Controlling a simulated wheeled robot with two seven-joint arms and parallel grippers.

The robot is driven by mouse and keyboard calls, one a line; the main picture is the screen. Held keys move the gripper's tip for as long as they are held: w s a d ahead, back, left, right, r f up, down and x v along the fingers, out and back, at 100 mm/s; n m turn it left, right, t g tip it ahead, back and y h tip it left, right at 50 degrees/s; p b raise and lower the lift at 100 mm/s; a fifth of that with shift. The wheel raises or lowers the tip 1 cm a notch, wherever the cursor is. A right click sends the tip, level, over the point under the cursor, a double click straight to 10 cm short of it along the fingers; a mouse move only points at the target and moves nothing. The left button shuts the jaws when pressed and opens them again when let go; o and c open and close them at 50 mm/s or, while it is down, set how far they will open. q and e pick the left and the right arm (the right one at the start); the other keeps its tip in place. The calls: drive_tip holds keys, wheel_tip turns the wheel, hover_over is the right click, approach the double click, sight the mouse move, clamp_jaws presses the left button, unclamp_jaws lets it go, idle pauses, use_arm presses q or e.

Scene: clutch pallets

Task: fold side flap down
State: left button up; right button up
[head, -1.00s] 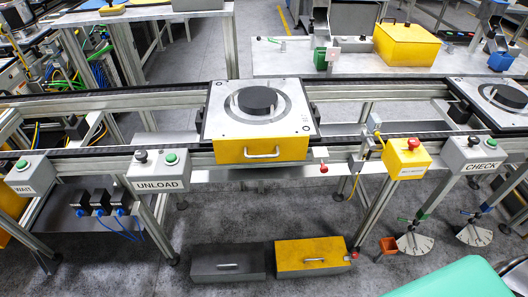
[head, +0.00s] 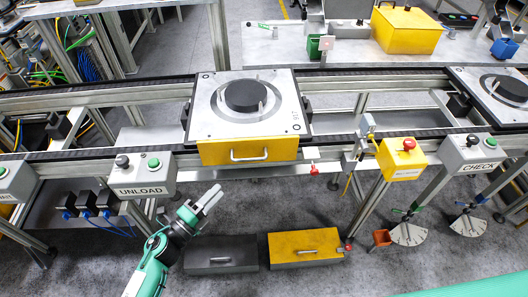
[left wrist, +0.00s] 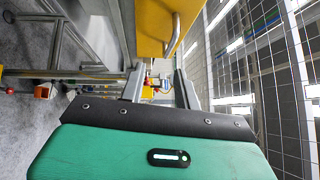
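The clutch pallet (head: 215,117) sits on the conveyor, a square pale plate with a round dark disc (head: 242,95) on top. On its front side is a yellow flap (head: 220,153) with a silver bar handle (head: 263,155). The flap (left wrist: 152,25) and handle (left wrist: 174,35) also show large in the left wrist view. My left gripper (head: 212,196) is in front of and below the flap, not touching it. In the left wrist view its two fingers (left wrist: 160,84) are apart with nothing between them. My right gripper is not in view.
The UNLOAD button box (head: 140,178) stands left of the flap, near my left arm. A yellow box with a red button (head: 402,160) stands to the right. Grey (head: 220,257) and yellow (head: 305,250) handled boxes lie low in front of the conveyor.

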sight(250, 160)
use_arm(q)
drive_tip(key=shift+m+h, duration=0.3)
drive_tip(key=shift+m, duration=0.2)
drive_tip(key=shift+s+d+r+p+x, duration=0.2)
drive_tip(key=shift+p+x, duration=0.35)
drive_tip(key=shift+x, duration=1.9)
drive_tip(key=shift+s+a+r+p+x, duration=0.1)
drive_tip(key=shift+r+p+x, duration=0.35)
drive_tip(key=shift+x, duration=1.95)
drive_tip(key=shift+s+d+r+p+x, duration=0.15)
drive_tip(key=shift+p+x, duration=0.55)
drive_tip(key=shift+x, duration=1.75)
drive_tip(key=shift+c, duration=0.3)
drive_tip(key=shift+f, duration=0.1)
clamp_jaws()
